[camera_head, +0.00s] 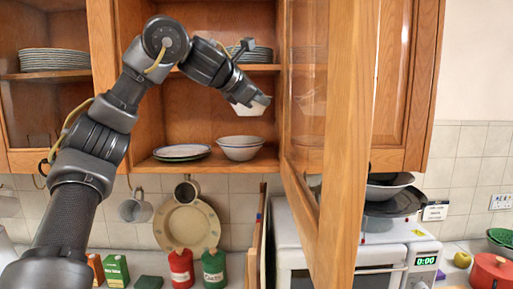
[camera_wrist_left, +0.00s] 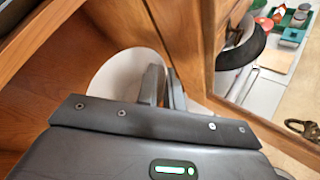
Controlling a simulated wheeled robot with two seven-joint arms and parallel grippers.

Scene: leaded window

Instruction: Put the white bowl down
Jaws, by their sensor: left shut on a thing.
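My left gripper (camera_head: 250,97) is shut on the rim of a small white bowl (camera_head: 255,108) and holds it in the open cabinet bay, between the two shelves. The bowl is clear of the lower shelf (camera_head: 212,164). In the left wrist view the white bowl (camera_wrist_left: 115,73) lies beyond the gripper fingers (camera_wrist_left: 163,85), which hide part of it. Another bowl (camera_head: 240,152), pale with a dark rim, stands on the lower shelf below and slightly left of the held one. My right gripper is in neither view.
Plates (camera_head: 182,152) lie on the lower shelf's left side. The open glazed door (camera_head: 338,120) stands just right of the held bowl. Stacked plates (camera_head: 262,54) sit on the upper shelf behind my wrist. Some bare shelf shows right of the standing bowl.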

